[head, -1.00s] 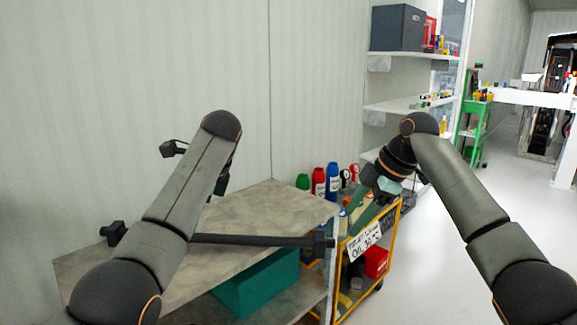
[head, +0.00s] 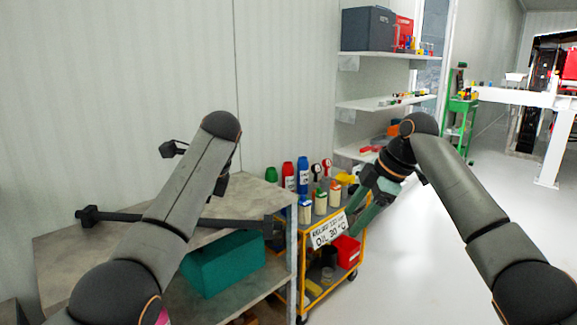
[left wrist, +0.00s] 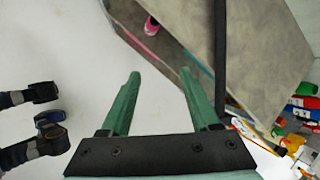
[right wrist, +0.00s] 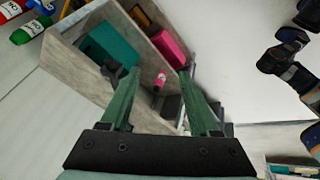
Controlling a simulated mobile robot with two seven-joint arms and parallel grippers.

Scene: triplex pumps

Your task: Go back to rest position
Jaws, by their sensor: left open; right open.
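My right gripper (head: 372,197) is in front of the yellow cart in the head view, its green fingers pointing down and to the left. In the right wrist view the right gripper (right wrist: 156,92) has its fingers spread with nothing between them. My left gripper is hidden behind my left arm in the head view. In the left wrist view the left gripper (left wrist: 160,85) is open and empty, above the white floor and the edge of the grey workbench (left wrist: 268,70).
The workbench (head: 75,245) carries a long dark bar (head: 235,223), with a teal box (head: 225,265) on its lower shelf. A yellow cart (head: 363,250) with bottles and an oil sign (head: 328,233) stands beside it. White wall shelves (head: 385,103) are behind.

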